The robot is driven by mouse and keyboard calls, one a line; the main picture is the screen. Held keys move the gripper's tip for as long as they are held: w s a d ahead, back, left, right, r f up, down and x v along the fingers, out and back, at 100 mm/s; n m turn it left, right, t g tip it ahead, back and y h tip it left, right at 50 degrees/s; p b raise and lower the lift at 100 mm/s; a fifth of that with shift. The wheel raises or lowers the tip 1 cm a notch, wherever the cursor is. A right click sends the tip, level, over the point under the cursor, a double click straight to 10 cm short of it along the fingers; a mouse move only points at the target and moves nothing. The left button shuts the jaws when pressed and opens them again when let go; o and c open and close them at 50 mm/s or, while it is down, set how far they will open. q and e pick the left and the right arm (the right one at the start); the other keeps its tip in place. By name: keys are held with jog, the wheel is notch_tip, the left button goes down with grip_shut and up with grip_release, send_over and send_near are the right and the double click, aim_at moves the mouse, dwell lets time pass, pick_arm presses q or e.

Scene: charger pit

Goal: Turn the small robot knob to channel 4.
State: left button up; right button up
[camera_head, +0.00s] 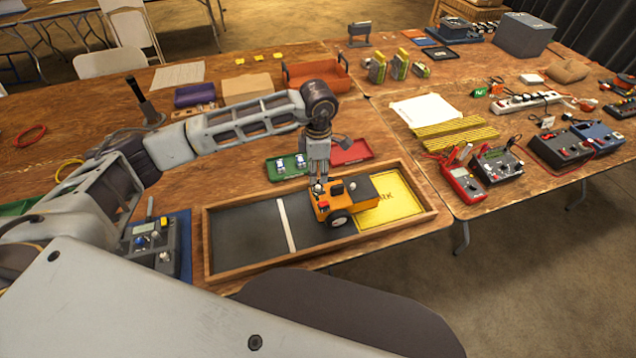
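The small robot (345,205) is orange with a dark rear deck and black wheels. It stands in a shallow wooden tray (330,261), partly on a yellow patch (398,200) with black letters. My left gripper (319,186) points down over the left part of the small robot, touching it or just above it. The fingertips are small and close together, so I cannot tell whether they grip anything. The knob and its channel marks cannot be made out; the gripper may hide them. A small red-topped part (323,206) shows beside the fingertips. My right gripper is out of view.
A grey control box (150,243) with knobs lies left of the tray. Green (287,166) and red (351,152) small trays sit behind it. Meters (466,184) and other devices crowd the right table. The tray's dark left floor (245,240) is clear except for a white stripe.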

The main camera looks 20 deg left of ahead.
aim_at(318, 186)
pick_arm(q)
notch_tip(318, 186, down, 4)
jog(key=shift+f, duration=1)
jog(key=shift+f+p, duration=0.3)
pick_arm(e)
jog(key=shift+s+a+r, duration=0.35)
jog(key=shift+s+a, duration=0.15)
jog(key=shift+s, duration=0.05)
pick_arm(q)
grip_shut()
